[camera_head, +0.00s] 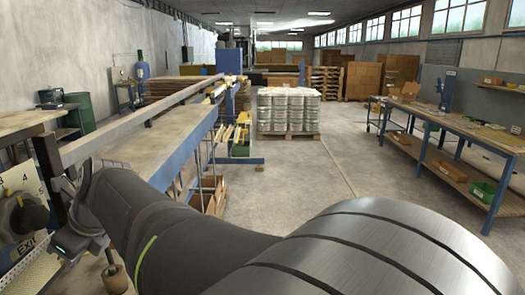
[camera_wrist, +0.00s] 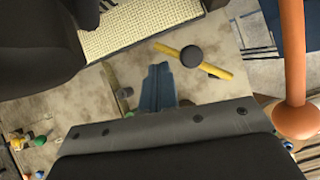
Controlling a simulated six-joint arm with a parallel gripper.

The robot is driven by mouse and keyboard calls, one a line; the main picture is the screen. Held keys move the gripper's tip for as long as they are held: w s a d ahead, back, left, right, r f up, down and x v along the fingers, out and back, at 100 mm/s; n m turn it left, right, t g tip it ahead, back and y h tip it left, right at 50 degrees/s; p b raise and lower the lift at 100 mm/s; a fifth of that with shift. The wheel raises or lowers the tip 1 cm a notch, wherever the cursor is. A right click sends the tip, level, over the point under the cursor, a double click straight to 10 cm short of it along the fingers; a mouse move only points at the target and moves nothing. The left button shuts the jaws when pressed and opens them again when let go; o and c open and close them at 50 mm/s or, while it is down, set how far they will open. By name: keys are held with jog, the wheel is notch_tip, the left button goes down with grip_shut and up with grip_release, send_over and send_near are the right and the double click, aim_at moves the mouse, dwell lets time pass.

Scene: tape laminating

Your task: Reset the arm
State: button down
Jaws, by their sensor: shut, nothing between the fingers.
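My arm crosses the lower part of the head view, its links running from the lower right to the left side. Its far end is at the left edge, beside a panel with a dial and the word EXIT (camera_head: 25,235); the fingers are not visible there. In the wrist view my gripper (camera_wrist: 157,72) shows as two blue fingers lying side by side, shut with nothing between them. They point away over a worn, pale surface (camera_wrist: 70,115). A yellow bar (camera_wrist: 217,70) with a dark round knob (camera_wrist: 191,56) lies beyond the fingertips, apart from them in the picture.
In the wrist view an orange post (camera_wrist: 293,70) stands at the right and a cream textured panel (camera_wrist: 130,20) at the top. In the head view a long bench (camera_head: 165,140) runs along the left. A workbench (camera_head: 450,150) stands at the right. The floor (camera_head: 320,175) between is largely clear.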

jog(key=s+d+r, duration=0.6)
jog(key=r, duration=0.3)
jog(key=w+a+f, duration=0.2)
jog(key=f, duration=0.1)
jog(key=w+a+f, duration=0.2)
jog(key=f, duration=0.1)
jog(key=w+a+f, duration=0.3)
jog(key=shift+f, duration=0.25)
jog(key=d, duration=0.4)
jog(key=shift+s+d, duration=0.15)
jog(key=shift+d, duration=0.15)
jog(key=shift+d+r+n, duration=0.1)
jog(key=shift+d+n, duration=0.2)
jog(key=n+g, duration=0.1)
jog(key=w+d+n+g, duration=0.1)
jog(key=n, duration=0.1)
jog(key=shift+d, duration=0.2)
jog(key=shift+w+d+n+g+h, duration=0.4)
jog(key=shift+n+g, duration=0.3)
jog(key=shift+n, duration=0.45)
jog(key=shift+w+d+n+g+h, duration=0.2)
jog(key=shift+w+d+n+g, duration=0.4)
jog(key=shift+n, duration=0.55)
jog(key=shift+s+a, duration=0.1)
jog(key=c, duration=2.2)
grip_release()
